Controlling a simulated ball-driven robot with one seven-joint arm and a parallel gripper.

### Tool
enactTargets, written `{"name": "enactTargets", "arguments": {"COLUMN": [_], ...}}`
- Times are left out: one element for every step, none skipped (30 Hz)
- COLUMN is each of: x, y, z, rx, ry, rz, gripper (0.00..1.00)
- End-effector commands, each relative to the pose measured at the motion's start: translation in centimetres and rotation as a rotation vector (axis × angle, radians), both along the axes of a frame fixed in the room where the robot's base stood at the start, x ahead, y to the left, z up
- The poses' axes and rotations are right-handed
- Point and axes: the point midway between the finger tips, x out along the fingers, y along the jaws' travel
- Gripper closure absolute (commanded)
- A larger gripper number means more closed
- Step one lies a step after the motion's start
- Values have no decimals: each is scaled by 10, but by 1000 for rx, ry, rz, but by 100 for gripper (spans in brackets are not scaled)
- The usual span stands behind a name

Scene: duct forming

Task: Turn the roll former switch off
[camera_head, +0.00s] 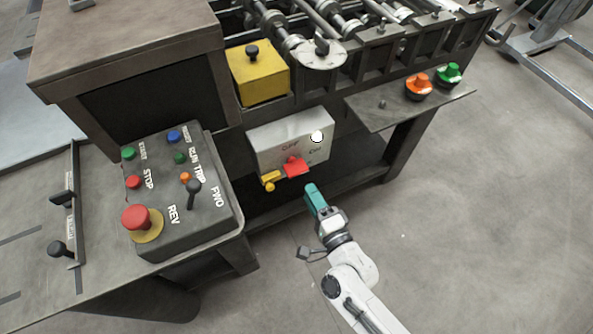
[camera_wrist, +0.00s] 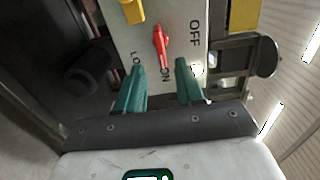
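The roll former switch is a light grey box (camera_head: 275,140) on the machine's front, marked OFF and ON, with a red handle (camera_head: 295,167). My gripper (camera_head: 312,189) is below and in front of the box in the head view. In the wrist view my gripper (camera_wrist: 160,66) has two teal fingers spread apart and empty. The handle is ahead of the gap between them; I cannot tell if either finger touches it.
A yellow tab (camera_head: 270,179) sits beside the handle. A control panel (camera_head: 180,190) with a red stop button (camera_head: 141,218) stands at left. A shelf (camera_head: 385,105) with orange and green buttons juts out at right. The floor (camera_head: 470,220) at right is clear.

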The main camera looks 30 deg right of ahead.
Motion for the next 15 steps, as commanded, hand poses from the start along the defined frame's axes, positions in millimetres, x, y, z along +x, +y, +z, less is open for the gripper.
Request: {"name": "enactTargets", "arguments": {"x": [11,17,24,30,36,43,48,53,59,63,67,71,74,77,80], "y": [0,0,0,0,0,0,0,0,0,0,0,0,0,0,0], "z": [3,2,3,2,3,2,2,2,2,1,1,1,0,1,1], "rx": [0,0,-1,-1,-1,-2,-2,-2,-2,-2,-2,-2,-2,-2,-2], "ry": [-3,-3,-3,-3,-3,-2,-2,-1,-1,-1,-1,-1,0,0,-1], "rz": [0,0,0,0,0,1,1,1,2,2,1,1,1,1,1], "gripper": [63,63,63,63,63,63,63,63,63,63,63,63,63,63,63]}}
